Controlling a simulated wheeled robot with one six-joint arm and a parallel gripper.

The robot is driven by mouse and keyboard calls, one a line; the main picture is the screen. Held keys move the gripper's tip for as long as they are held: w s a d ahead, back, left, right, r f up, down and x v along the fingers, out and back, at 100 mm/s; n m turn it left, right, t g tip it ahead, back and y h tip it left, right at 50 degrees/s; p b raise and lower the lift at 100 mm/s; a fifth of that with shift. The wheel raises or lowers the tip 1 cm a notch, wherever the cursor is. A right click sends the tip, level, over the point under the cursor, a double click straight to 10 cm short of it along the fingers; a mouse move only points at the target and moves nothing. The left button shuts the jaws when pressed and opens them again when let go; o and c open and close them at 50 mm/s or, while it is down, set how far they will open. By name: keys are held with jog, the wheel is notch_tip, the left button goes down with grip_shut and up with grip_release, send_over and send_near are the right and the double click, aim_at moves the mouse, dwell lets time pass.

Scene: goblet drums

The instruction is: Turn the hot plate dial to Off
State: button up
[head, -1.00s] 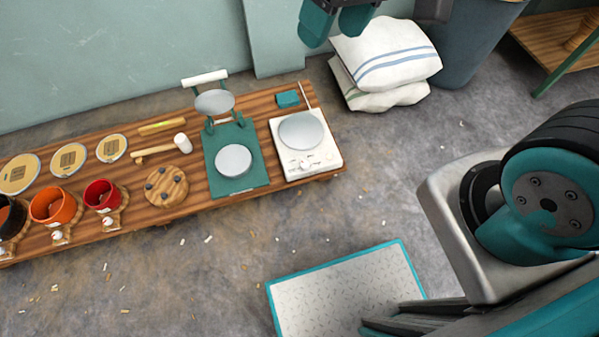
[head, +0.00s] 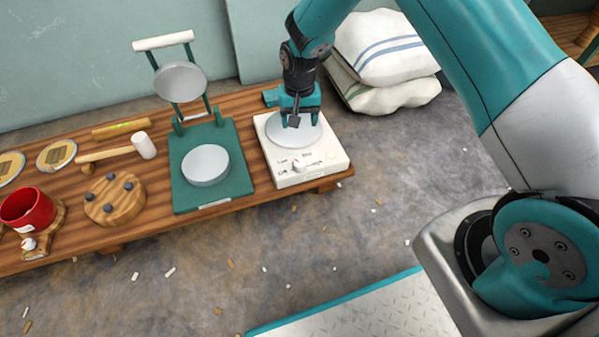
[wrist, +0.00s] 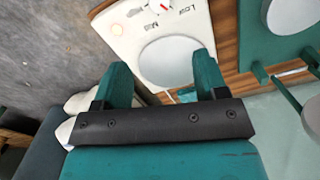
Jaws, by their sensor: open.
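The white hot plate (head: 285,170) stands at the right end of the wooden bench, with a round grey heating disc (head: 275,132) on top. Its dial (head: 298,165) is a small white knob on the front part, with printed labels around it, partly too small to read. In the wrist view the dial (wrist: 164,6) shows at the top edge with a red mark, near labels reading Low and Med. My gripper (head: 296,122) is open and empty, pointing down above the disc, behind the dial and apart from it. Its two fingers also show in the wrist view (wrist: 163,85).
A green press (head: 212,200) with a round plate and raised lid stands left of the hot plate. A mallet (head: 140,147), a wooden disc (head: 115,200) and a red drum (head: 27,208) lie further left. Folded white sacks (head: 385,60) are behind right.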

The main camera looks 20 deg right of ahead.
aim_at(300, 163)
notch_tip(300, 163, down, 18)
jog(key=b, duration=0.7)
jog(key=shift+r+b, duration=0.2)
jog(key=shift+b, duration=0.2)
jog(key=c, duration=0.9)
